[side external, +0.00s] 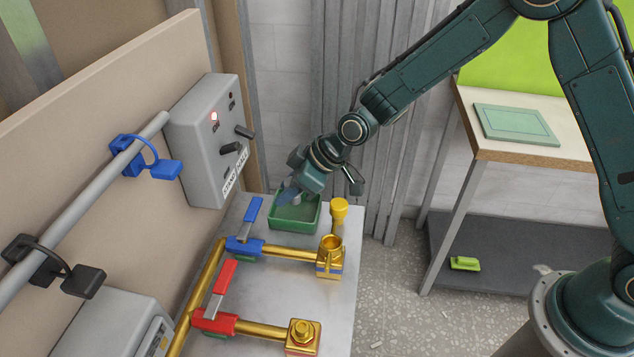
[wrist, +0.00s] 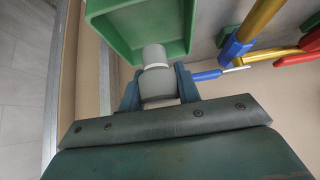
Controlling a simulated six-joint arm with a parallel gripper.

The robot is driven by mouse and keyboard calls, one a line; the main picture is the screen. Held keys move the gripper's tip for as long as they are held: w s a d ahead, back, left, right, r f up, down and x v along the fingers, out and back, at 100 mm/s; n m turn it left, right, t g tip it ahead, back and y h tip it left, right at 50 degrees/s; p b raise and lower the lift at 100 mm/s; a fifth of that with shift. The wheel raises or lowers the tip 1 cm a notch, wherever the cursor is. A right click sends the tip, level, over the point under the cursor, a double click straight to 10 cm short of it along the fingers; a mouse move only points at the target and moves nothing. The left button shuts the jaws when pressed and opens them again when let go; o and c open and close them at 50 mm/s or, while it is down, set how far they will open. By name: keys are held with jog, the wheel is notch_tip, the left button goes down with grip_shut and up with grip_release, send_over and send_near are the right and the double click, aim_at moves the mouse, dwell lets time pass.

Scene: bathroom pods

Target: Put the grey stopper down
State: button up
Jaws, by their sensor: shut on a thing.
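My gripper (side external: 291,192) points down over the green tray (side external: 292,226) on the metal bench. In the wrist view my gripper (wrist: 158,88) is shut on the grey stopper (wrist: 157,84), with one blue finger on each side of it. The stopper has a wide grey body and a narrower, paler end that points towards the green tray (wrist: 108,6). In the side view the stopper is mostly hidden by the fingers. I cannot tell whether it touches the tray's floor.
A yellow-capped fitting (side external: 339,209) and an open brass fitting (side external: 330,256) stand right of the tray. Blue (side external: 252,212) and red (side external: 224,278) valve handles rise nearby. A grey control box (side external: 203,140) with a red light is on the left panel.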

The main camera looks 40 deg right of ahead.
jog(key=shift+f, duration=1.85)
jog(key=shift+f, duration=0.1)
jog(key=o, duration=0.8)
jog(key=shift+s+d+r, duration=0.25)
jog(key=shift+r, duration=0.35)
jog(key=v, duration=1)
jog(key=shift+s+d+r, duration=0.2)
jog(key=shift+r, duration=0.05)
